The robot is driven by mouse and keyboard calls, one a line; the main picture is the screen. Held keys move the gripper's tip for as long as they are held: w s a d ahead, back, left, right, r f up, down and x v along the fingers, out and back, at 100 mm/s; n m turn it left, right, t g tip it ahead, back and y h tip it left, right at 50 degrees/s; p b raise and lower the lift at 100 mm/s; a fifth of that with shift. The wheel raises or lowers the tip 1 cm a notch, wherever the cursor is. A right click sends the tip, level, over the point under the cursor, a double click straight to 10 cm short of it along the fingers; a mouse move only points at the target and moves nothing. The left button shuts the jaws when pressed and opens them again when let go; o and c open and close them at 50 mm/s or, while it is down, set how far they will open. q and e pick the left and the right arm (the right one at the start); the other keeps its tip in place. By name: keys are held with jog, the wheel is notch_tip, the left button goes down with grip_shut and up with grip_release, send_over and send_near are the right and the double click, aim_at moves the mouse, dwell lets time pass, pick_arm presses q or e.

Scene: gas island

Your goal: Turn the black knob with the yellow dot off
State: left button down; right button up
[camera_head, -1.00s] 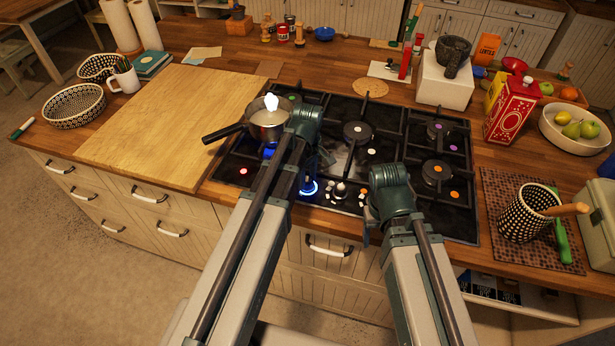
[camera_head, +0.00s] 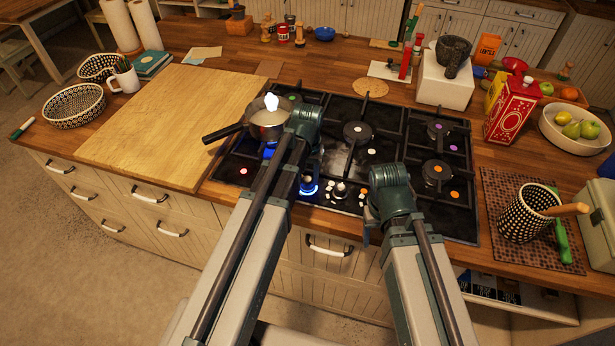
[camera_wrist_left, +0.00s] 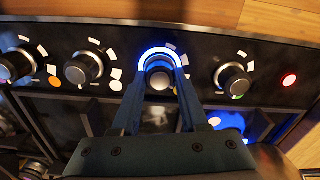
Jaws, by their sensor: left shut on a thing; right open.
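In the left wrist view my left gripper (camera_wrist_left: 159,90) is shut on a black knob (camera_wrist_left: 161,78) with a pale face. A blue lit ring surrounds this knob; in the head view the same blue glow (camera_head: 309,188) shows at the hob's front edge.
Other knobs stand close on both sides, one with a green dot (camera_wrist_left: 233,77) and one to the left (camera_wrist_left: 83,70). A pot (camera_head: 268,122) stands on the hob's left burner with blue flame light below it. A wooden board (camera_head: 165,125) lies left of the hob.

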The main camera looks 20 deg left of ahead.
pick_arm(q)
jog(key=m, duration=1.2)
dwell(0.6)
jog(key=shift+c, duration=2.1)
grip_release()
jog(key=shift+r, duration=0.1)
notch_tip(320, 180, up, 14)
jog(key=p, duration=1.3)
jog(key=shift+f+p, duration=0.2)
jog(key=shift+p, duration=0.2)
